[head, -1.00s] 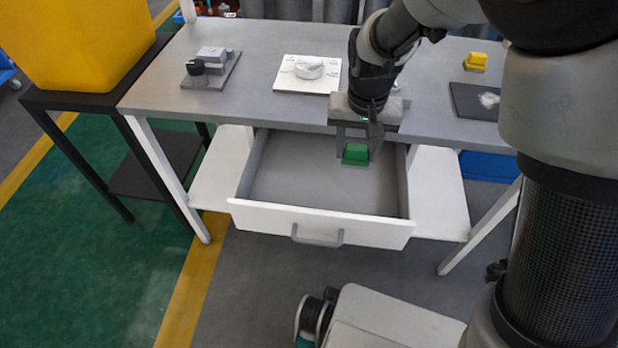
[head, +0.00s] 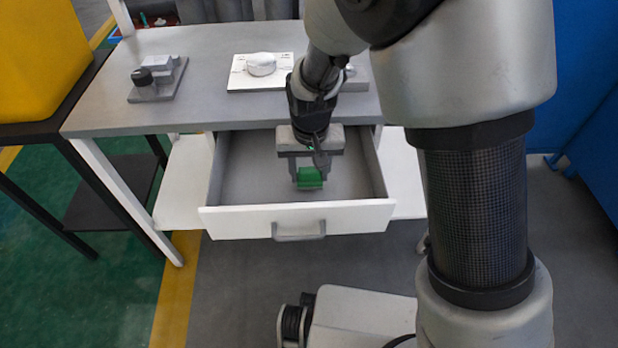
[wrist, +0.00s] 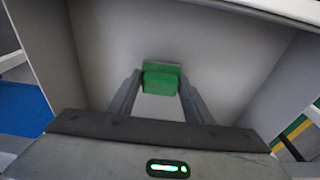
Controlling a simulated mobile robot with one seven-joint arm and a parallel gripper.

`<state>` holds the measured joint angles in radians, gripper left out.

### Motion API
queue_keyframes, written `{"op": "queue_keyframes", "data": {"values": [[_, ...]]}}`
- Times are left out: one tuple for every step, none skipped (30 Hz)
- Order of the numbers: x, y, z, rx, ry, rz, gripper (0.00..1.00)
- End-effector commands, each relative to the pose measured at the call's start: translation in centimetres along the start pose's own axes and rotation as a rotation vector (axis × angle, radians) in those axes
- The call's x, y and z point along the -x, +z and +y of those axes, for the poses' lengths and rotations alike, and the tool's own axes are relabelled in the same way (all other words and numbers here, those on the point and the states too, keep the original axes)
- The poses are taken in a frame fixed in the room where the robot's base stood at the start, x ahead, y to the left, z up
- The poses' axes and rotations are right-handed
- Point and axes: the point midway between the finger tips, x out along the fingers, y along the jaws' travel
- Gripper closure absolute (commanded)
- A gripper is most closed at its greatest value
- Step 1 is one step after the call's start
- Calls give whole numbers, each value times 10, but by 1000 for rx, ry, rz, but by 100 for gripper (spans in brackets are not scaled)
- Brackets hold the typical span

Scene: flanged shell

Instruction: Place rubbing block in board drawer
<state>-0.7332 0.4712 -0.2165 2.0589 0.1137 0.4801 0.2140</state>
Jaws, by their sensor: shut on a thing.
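The green rubbing block (head: 309,179) is held between the fingers of my gripper (head: 309,176), inside the outline of the open drawer (head: 345,216). In the wrist view the block (wrist: 161,80) sits between the two fingertips of my gripper (wrist: 160,88), with the grey drawer floor (wrist: 225,60) beyond it. The drawer is pulled out from under the grey table, with a white front and a grey handle. I cannot tell whether the block touches the drawer floor.
The grey table (head: 205,68) carries a grey fixture with a black knob (head: 157,77) and a white plate with a round piece (head: 262,66). A yellow bin (head: 45,55) stands at the left. The drawer holds nothing else that I can see.

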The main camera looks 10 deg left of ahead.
Motion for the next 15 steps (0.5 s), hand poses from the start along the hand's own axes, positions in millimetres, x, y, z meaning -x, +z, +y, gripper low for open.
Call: {"op": "queue_keyframes", "data": {"values": [[-12,2,0,0,1,-2,78],[-16,3,0,1,1,-2,78],[-20,4,0,0,1,-2,78],[-22,4,0,0,1,-2,78],[-22,4,0,0,1,-1,78],[-21,3,0,0,0,0,78],[-21,3,0,0,0,0,78],[-20,3,0,0,0,1,78],[-20,3,0,0,0,1,78],[-20,3,0,0,0,0,78],[-21,3,0,0,0,0,78],[-22,3,0,0,0,0,78],[-23,3,0,0,0,0,78],[-24,4,0,0,0,0,78],[-25,4,0,0,0,0,78]]}}
